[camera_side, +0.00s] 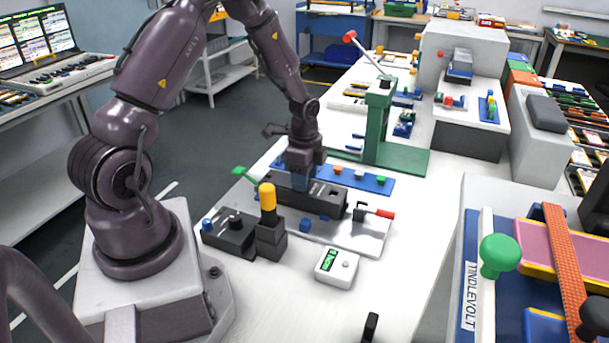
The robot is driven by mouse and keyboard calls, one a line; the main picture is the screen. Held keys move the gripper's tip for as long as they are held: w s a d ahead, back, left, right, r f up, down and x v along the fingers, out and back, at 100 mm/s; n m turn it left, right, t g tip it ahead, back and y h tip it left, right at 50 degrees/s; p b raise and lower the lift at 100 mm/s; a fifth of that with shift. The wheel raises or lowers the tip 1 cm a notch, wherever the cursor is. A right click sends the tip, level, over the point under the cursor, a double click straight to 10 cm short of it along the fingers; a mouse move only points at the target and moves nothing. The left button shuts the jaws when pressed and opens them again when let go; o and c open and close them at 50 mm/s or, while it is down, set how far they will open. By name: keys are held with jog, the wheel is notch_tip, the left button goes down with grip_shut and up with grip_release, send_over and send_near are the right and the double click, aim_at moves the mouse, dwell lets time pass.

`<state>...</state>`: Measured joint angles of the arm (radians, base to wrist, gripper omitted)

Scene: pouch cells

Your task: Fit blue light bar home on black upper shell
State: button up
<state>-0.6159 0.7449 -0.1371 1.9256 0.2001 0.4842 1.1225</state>
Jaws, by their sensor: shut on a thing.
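My gripper (300,170) points down over the black upper shell (328,199), near the shell's middle-left part. It is shut on the blue light bar (291,182), of which only a small dark blue patch shows below the jaws. The jaws hide most of the bar. I cannot tell whether the bar touches the shell or sits in it. The shell is a long dark block lying on a light grey plate (358,238).
A toggle clamp with a red handle (384,214) stands right of the shell, and a green lever (245,175) at its left. A yellow-capped post (267,197) stands in front. A blue strip with coloured pieces (372,184) lies behind; a green press (378,125) stands farther back.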

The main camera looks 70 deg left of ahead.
jog(key=shift+f, duration=0.4)
jog(key=o, duration=1)
notch_tip(320, 180, up, 13)
dwell(0.4)
